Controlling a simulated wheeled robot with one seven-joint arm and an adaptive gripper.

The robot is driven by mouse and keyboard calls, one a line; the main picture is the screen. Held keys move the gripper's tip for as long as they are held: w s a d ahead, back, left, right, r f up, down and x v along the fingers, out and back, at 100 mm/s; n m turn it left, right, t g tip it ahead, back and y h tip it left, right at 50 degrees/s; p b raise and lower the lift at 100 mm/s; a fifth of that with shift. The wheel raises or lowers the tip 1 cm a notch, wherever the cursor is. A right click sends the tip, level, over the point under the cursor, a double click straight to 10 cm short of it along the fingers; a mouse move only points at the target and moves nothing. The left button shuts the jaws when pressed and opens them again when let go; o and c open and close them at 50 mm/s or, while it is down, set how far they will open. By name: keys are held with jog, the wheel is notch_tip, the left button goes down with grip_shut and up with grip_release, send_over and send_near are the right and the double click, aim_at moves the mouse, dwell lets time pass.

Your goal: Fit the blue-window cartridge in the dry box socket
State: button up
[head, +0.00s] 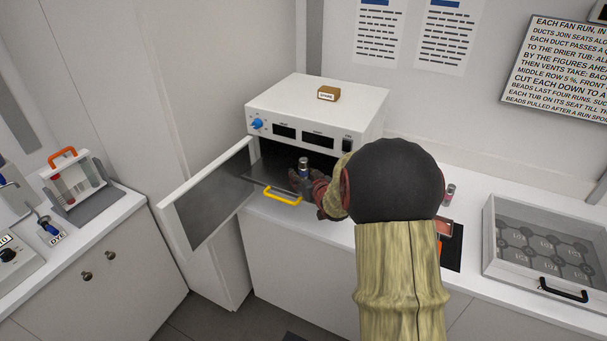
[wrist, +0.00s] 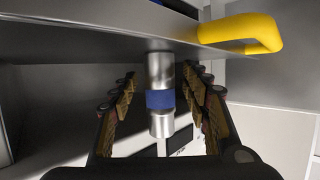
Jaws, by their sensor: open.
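A small silver cylinder with a blue band, matching the blue-window cartridge (head: 303,164), stands upright at the tray of the open oven-like unit. In the wrist view the cartridge (wrist: 160,98) lies between my two fingers. My gripper (head: 312,186) is open, with one finger on each side of it; in the wrist view my gripper (wrist: 160,105) shows a gap on both sides of the cylinder. I cannot see a socket clearly labelled as the dry box's. A clear-sided case (head: 76,183) with an orange handle stands on the left counter.
The oven-like unit (head: 318,100) has its door (head: 210,195) swung open at left and a yellow tray handle (head: 282,196) in front. A red-banded cylinder (head: 450,193) stands right of my arm. A clear-lidded drawer box (head: 487,235) is farther right.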

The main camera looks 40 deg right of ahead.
jog(key=shift+w, duration=0.1)
jog(key=shift+c, duration=1.2)
grip_shut()
